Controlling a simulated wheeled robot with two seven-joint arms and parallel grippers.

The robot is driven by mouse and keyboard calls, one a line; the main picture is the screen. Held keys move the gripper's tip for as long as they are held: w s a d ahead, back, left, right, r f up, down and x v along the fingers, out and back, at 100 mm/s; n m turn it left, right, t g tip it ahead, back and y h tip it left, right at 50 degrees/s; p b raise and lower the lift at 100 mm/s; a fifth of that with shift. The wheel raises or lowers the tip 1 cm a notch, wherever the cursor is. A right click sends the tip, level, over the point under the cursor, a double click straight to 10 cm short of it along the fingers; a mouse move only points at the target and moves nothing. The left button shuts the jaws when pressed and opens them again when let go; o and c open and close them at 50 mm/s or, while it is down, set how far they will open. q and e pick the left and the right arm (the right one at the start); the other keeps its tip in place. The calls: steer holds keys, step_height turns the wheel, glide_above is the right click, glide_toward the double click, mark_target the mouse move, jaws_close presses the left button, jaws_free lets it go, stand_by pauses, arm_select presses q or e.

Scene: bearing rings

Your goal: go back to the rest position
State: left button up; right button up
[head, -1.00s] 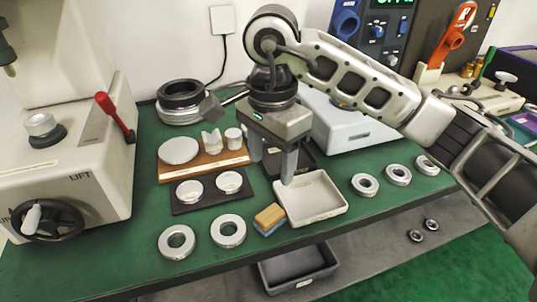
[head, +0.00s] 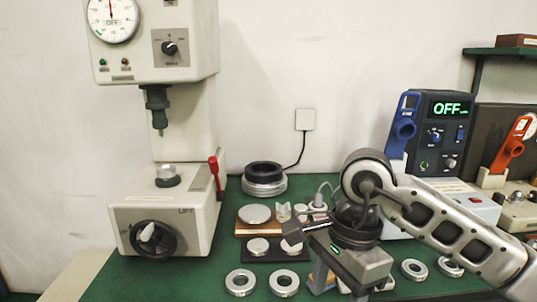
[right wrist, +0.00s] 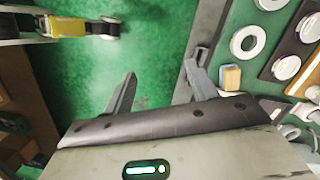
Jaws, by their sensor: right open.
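My right gripper (head: 338,290) is at the lower right of centre in the head view, over the bench's front part. Its jaws are open; in the right wrist view the two fingers (right wrist: 160,88) stand apart with only green floor between them. Bearing rings lie on the green bench: a left ring (head: 240,282), one beside it (head: 284,283), and one right of the gripper (head: 413,269). In the right wrist view a ring (right wrist: 247,42) lies near the bench edge. My left gripper is not in view.
The press (head: 165,215) with its red lever stands at left. A dark board (right wrist: 285,67) holds silver discs. A small yellow-and-blue block (right wrist: 230,77) shows near a fingertip in the right wrist view. A blue meter reading OFF (head: 440,135) stands behind my right arm.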

steer(key=s+a+f+g+y, duration=0.25)
steer(key=s+a+y, duration=0.25)
steer(key=a, duration=0.4)
steer(key=s+a+r+m+g+y, duration=0.25)
steer(key=a+r+m+y, duration=0.35)
steer(key=r+m+y, duration=0.6)
steer(key=w+d+f+m+t+h, duration=0.4)
steer(key=d+f+m+t, duration=0.25)
steer(key=m+t, duration=0.8)
steer(key=w+d+f+m+t+h, duration=0.55)
steer(key=m+t, duration=0.45)
steer(key=m, duration=0.9)
steer(key=s+d+f+m+g+h, duration=0.2)
steer(key=s+d+f+m+g, duration=0.1)
steer(key=f, duration=0.7)
steer(key=s+d+f+m+g+h, duration=0.3)
steer(key=s+f+m, duration=0.5)
steer(key=f, duration=0.3)
steer(key=shift+s+d+g, duration=0.3)
steer(key=shift+d+g, duration=0.25)
steer(key=shift+g, duration=0.5)
